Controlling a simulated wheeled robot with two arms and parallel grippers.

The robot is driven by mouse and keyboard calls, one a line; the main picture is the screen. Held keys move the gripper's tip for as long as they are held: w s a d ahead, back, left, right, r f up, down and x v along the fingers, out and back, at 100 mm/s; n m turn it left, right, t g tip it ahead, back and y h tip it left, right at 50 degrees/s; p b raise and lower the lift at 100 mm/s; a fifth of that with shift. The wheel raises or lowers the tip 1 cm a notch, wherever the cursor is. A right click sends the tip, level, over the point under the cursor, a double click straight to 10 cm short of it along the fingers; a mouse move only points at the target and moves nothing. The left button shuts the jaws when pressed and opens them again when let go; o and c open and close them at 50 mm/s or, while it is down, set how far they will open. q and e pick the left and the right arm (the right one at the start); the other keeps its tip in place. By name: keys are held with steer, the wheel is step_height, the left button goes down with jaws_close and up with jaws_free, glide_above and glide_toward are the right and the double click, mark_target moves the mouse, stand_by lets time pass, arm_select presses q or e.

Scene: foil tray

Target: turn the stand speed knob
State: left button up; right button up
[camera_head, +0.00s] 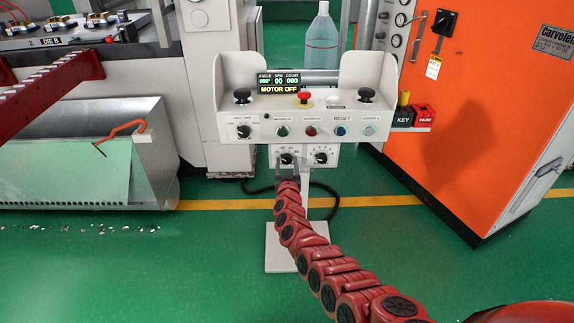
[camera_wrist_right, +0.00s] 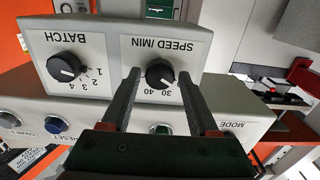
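The speed knob (camera_wrist_right: 159,73) is a round black knob with a white pointer mark under the label SPEED /MIN; the right wrist view shows it upside down. In the head view the speed knob (camera_head: 286,158) is the left one of two on the stand's lower panel. My right gripper (camera_wrist_right: 160,74) is open, with one finger on each side of the knob and a small gap visible on both sides. In the head view my right gripper (camera_head: 287,168) is just below and in front of the knob. My left gripper is not in view.
The BATCH knob (camera_wrist_right: 63,67) is beside the speed knob on the same panel. Above the lower panel, the control box (camera_head: 365,130) carries several buttons, a MODE knob (camera_head: 243,131) and a red mushroom button (camera_head: 304,96). An orange cabinet (camera_head: 480,120) stands to the right.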

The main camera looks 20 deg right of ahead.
jaws_close()
steer(key=m, duration=0.4)
steer(key=shift+m, duration=0.3)
steer(key=shift+m+b, duration=0.55)
steer(key=shift+m, duration=0.95)
steer(key=shift+o, duration=1.8)
jaws_free()
